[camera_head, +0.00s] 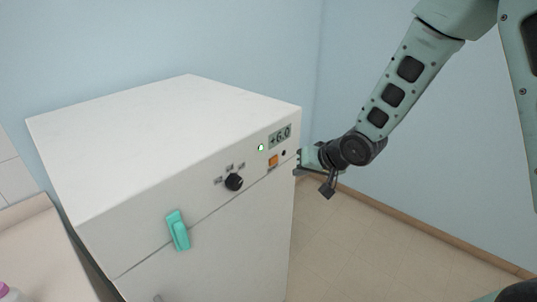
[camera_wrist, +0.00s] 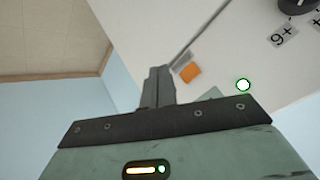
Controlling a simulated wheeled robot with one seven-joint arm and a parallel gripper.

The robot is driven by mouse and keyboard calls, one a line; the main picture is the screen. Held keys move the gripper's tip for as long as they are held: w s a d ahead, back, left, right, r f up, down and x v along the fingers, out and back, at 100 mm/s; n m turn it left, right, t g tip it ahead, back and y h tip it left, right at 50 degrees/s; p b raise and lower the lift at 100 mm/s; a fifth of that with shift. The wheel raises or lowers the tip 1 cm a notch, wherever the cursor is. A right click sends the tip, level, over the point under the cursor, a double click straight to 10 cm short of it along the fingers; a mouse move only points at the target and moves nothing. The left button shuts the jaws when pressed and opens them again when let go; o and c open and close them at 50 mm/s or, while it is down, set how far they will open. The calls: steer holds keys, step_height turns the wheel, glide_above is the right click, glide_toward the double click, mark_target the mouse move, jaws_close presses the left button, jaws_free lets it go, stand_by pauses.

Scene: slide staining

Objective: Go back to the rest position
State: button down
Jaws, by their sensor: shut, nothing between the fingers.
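My gripper (camera_wrist: 158,87) is shut and empty in the wrist view, its two dark fingers together beside the front panel of a white cabinet. In the head view my gripper (camera_head: 298,163) is at the cabinet's right front edge, partly hidden; I cannot tell whether it touches. The orange switch (camera_wrist: 190,73) and green light (camera_wrist: 243,85) also show close to my fingers in the wrist view.
A teal handle (camera_head: 178,230) sticks out from the cabinet front. A beige counter (camera_head: 40,250) stands at the left, with part of a pink-capped bottle (camera_head: 8,291) on it. The tiled floor (camera_head: 370,250) right of the cabinet is clear, up to the blue wall (camera_head: 450,150).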

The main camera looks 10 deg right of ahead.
steer(key=s+a+n+g+h+b, duration=0.1)
steer(key=s+a+n+g+b, duration=0.1)
steer(key=s, duration=0.8)
steer(key=s+a+n+g+h+b, duration=0.1)
steer(key=s+a+n+g+b, duration=0.2)
steer(key=s, duration=0.8)
steer(key=s+a+n+g+h+b, duration=0.1)
steer(key=s+n, duration=0.3)
steer(key=s, duration=0.6)
steer(key=shift+s+a+r+g+h+b, duration=0.4)
steer(key=shift+a+g+b, duration=0.35)
steer(key=shift+g+b, duration=0.05)
